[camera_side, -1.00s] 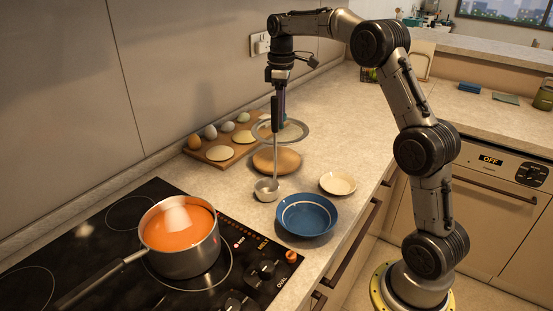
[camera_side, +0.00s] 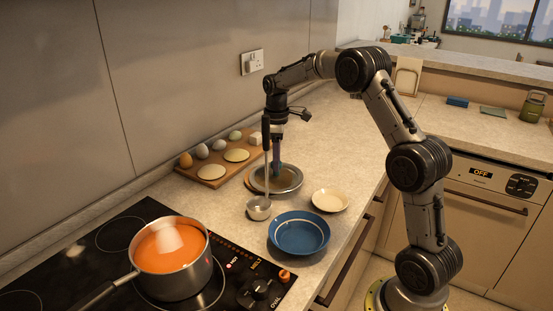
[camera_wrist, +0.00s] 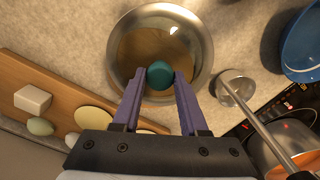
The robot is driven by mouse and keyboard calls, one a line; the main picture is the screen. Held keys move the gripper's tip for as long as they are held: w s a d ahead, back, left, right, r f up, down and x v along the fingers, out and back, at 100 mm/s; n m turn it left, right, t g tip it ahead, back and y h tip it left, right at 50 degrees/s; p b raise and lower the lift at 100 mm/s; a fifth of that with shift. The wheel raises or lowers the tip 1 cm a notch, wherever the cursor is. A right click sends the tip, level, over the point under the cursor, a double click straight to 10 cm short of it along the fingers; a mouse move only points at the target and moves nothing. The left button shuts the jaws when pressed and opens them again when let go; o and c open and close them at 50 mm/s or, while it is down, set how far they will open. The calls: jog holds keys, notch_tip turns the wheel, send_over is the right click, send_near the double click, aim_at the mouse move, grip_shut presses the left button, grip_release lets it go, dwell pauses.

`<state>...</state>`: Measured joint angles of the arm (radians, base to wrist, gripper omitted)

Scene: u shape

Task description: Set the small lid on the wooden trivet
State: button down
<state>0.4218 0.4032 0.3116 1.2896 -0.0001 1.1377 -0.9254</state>
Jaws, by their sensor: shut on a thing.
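The small lid is clear glass with a metal rim and a teal knob. My gripper (camera_wrist: 159,76) is shut on the knob (camera_wrist: 160,74) of the lid (camera_wrist: 203,65), its purple fingers on either side. In the side view, the lid (camera_side: 291,183) sits level over the round wooden trivet (camera_side: 249,184), covering most of it. Brown wood of the trivet (camera_wrist: 147,45) shows through the glass in the wrist view. The lid is on or just above the trivet; I cannot tell if they touch.
A ladle (camera_side: 259,209) has its handle upright close in front of my gripper. A blue bowl (camera_side: 299,235) and a cream dish (camera_side: 331,200) stand to the right. A board (camera_side: 193,172) with eggs and pale discs lies to the left. A soup pot (camera_side: 172,265) stands on the hob.

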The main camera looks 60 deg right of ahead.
jog(key=shift+c, duration=2.2)
grip_release()
jog(key=shift+f, duration=0.15)
notch_tip(320, 180, up, 12)
jog(key=shift+r, duration=0.2)
